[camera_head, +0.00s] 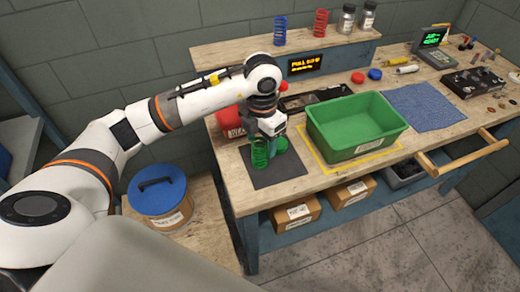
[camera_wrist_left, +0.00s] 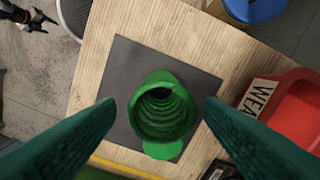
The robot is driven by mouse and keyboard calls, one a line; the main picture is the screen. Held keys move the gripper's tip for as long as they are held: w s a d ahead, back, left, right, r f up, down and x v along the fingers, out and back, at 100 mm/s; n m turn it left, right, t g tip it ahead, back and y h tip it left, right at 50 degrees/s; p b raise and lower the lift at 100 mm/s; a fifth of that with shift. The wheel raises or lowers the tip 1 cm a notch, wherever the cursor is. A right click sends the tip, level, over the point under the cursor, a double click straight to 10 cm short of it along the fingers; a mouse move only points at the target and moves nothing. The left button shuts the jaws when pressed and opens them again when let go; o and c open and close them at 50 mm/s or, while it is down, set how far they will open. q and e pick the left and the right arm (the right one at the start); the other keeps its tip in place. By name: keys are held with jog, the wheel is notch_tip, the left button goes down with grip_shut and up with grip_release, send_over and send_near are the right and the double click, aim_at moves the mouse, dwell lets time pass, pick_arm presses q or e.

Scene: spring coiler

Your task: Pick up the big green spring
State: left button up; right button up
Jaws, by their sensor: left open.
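The big green spring (camera_head: 260,154) stands upright on a dark grey mat (camera_head: 290,167) at the left front of the workbench. The left wrist view looks down into its coils (camera_wrist_left: 165,108). A flat green piece (camera_wrist_left: 163,150) shows at its edge; how the two join is unclear. My left gripper (camera_head: 269,146) is over the mat, close at the spring. Its green fingers (camera_wrist_left: 160,104) are open, one on each side of the spring with visible gaps. Contact is not seen.
A green bin (camera_head: 362,145) stands right of the mat inside yellow tape. A red bin (camera_wrist_left: 287,117) is close by the mat. A blue-lidded drum (camera_head: 160,193) stands left of the bench. Blue (camera_head: 280,31) and red springs (camera_head: 320,23) stand on the back shelf.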

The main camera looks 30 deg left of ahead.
aim_at(260, 155)
pick_arm(q)
jog(key=f+p, duration=0.1)
jog(key=f, duration=0.4)
jog(key=shift+s+a+f+p, duration=0.15)
jog(key=shift+s+f+p, duration=0.05)
jog(key=shift+f+p, duration=0.15)
jog(key=shift+f, duration=0.15)
jog(key=c, duration=1.1)
